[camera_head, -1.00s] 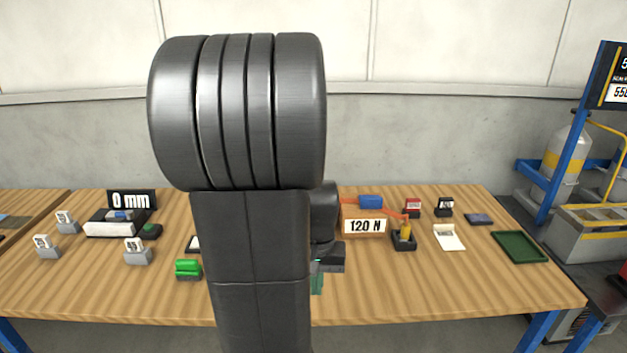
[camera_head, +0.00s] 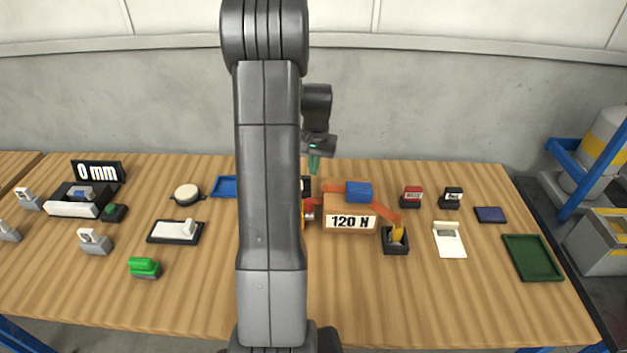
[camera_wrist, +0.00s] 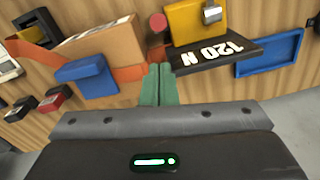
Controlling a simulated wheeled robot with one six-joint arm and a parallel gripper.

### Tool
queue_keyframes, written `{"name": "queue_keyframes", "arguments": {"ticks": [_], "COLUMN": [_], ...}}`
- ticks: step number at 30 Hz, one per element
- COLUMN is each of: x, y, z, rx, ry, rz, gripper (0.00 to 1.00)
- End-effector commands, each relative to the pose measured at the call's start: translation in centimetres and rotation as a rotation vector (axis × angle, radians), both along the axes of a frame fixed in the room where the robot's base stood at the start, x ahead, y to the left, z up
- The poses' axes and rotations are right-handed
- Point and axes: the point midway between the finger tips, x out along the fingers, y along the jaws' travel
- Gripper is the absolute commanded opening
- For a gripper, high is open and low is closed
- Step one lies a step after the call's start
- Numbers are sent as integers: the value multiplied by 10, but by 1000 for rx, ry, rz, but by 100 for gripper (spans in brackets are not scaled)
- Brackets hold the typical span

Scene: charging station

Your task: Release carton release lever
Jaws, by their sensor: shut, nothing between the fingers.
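A tan carton (camera_head: 350,221) with a white "120 N" label on its front stands on the table. An orange strap (camera_head: 385,208) runs over it, with a blue block (camera_head: 358,192) on top. The blue block, which may be the release lever, also shows in the wrist view (camera_wrist: 87,74). My gripper (camera_head: 313,171) is above the table, just behind and left of the carton. Its green fingers are shut and empty in the wrist view (camera_wrist: 158,78), beside the carton end (camera_wrist: 105,45) and strap. I cannot tell whether they touch the strap.
In the wrist view, a yellow device (camera_wrist: 200,22), a black "120 N" sign (camera_wrist: 215,53) and a red knob (camera_wrist: 158,22) are close to the fingers. A blue tray (camera_wrist: 270,52) lies farther right. A black holder (camera_head: 395,241) stands right of the carton.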

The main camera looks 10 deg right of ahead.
Motion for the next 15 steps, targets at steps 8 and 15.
{"name": "queue_keyframes", "arguments": {"ticks": [8,15], "x": [0,0], "y": [0,1], "z": [0,-19], "rx": [0,0], "ry": [0,3], "rz": [-1,0], "gripper": [0,0]}}
